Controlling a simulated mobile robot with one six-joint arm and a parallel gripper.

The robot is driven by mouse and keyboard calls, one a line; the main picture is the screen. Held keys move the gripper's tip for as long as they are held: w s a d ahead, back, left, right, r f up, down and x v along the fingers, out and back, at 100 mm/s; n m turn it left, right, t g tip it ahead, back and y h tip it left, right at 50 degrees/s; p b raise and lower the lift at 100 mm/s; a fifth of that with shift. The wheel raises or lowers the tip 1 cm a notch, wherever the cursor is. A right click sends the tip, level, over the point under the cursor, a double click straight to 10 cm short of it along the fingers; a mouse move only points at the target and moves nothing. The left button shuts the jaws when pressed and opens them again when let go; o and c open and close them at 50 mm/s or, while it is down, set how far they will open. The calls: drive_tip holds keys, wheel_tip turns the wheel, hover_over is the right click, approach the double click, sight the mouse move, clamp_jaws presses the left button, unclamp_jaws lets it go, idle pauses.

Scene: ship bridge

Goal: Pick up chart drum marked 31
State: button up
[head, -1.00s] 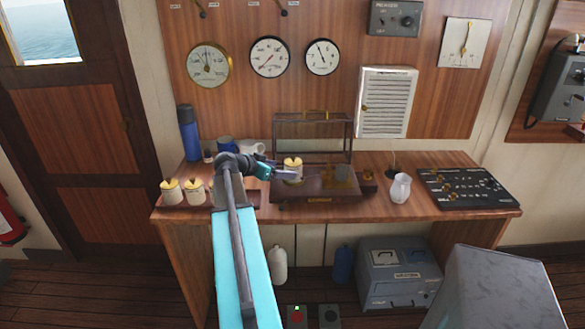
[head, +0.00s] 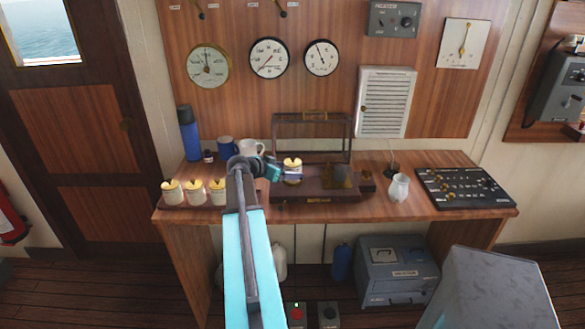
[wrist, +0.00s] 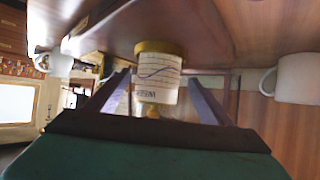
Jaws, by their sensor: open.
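A cream chart drum with a brass top (head: 292,172) stands upright on the dark base of the open recorder (head: 320,196). In the wrist view the drum (wrist: 157,80) shows lined paper with a dark trace and a printed label; I cannot read a number. My gripper (head: 282,173) is at the drum's left side. In the wrist view my gripper (wrist: 158,84) is open, with one finger on each side of the drum; contact is not visible. Three similar drums (head: 172,192), (head: 195,192), (head: 217,191) stand in a row on a low tray (head: 185,207) at the left; their marks are unreadable.
The recorder's framed lid (head: 312,117) stands raised behind the drum. A blue mug (head: 226,147), a white mug (head: 251,149) and a blue flask (head: 188,132) stand behind the arm.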

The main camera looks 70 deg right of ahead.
drive_tip(key=shift+p+x, duration=0.45)
drive_tip(key=shift+x, duration=1)
drive_tip(key=c, duration=1.3)
